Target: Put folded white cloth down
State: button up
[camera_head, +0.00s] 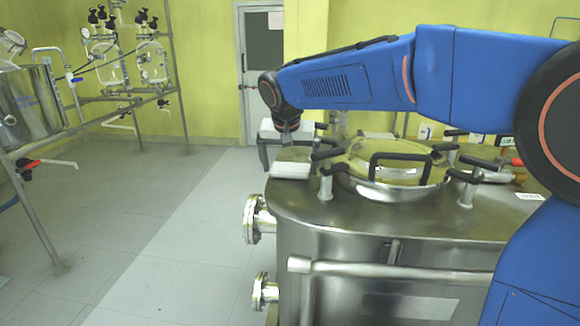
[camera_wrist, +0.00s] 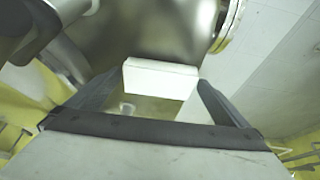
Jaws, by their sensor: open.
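The folded white cloth (camera_head: 290,170) lies on the left edge of the steel reactor's top (camera_head: 300,200) in the head view. My gripper (camera_head: 285,155) is just above and behind it. In the wrist view the cloth (camera_wrist: 160,78) shows as a white block between the tips of my open gripper (camera_wrist: 150,90). The fingers stand on either side of it. I cannot tell whether either finger touches it.
A round glass lid with black handles (camera_head: 390,165) and clamps sits right of the cloth. Flanged pipe ends (camera_head: 258,220) stick out from the reactor's left side. A steel vessel on a frame (camera_head: 30,108) stands at left. The floor between (camera_head: 150,220) is clear.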

jog(key=v, duration=1.1)
jog(key=shift+r, duration=0.35)
jog(key=shift+s+a, duration=0.1)
jog(key=shift+s, duration=0.05)
